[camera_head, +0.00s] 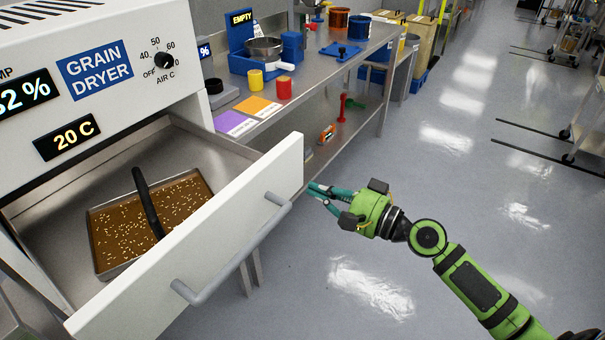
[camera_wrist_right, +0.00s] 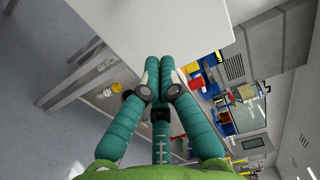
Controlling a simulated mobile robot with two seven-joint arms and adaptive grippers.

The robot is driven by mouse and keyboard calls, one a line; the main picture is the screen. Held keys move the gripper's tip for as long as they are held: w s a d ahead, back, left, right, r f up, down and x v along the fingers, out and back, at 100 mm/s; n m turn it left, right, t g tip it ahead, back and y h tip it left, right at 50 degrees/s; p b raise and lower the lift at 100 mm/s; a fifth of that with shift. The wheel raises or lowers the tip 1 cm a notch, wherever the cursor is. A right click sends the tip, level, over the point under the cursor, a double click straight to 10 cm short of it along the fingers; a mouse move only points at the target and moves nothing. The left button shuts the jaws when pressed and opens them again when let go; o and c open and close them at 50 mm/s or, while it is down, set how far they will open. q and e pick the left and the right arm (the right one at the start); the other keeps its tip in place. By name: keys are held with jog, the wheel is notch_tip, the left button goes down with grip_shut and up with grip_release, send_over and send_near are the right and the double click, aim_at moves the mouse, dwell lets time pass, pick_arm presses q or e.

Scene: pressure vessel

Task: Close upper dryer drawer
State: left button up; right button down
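The upper drawer (camera_head: 250,190) of the grain dryer (camera_head: 120,60) is pulled out in the head view, with a white front and a grey bar handle (camera_head: 230,255). In it lies a metal tray of brown grain (camera_head: 115,222) with a black handle. My right gripper (camera_head: 312,190) is just right of the drawer front's right end, its fingers pointing at it. Its teal fingers are together at the tips and hold nothing. In the right wrist view the fingertips (camera_wrist_right: 160,64) are at a white panel's edge (camera_wrist_right: 185,25); I cannot tell if they touch. My left gripper is not in view.
A steel bench (camera_head: 335,70) with blue bins, colored cups and cards stands behind the drawer, with a lower shelf. The grey floor (camera_head: 450,180) right of the drawer is clear. Carts (camera_head: 590,120) stand at the far right.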

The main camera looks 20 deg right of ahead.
aim_at(290, 179)
jog(key=p+x, duration=0.1)
jog(key=x, duration=0.2)
jog(key=shift+w+a+r, duration=0.1)
jog(key=shift+w+a, duration=0.05)
jog(key=shift+w, duration=0.05)
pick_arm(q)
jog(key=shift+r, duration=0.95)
pick_arm(e)
jog(key=shift+w+a, duration=0.2)
jog(key=shift+w, duration=0.05)
jog(key=shift+w, duration=0.1)
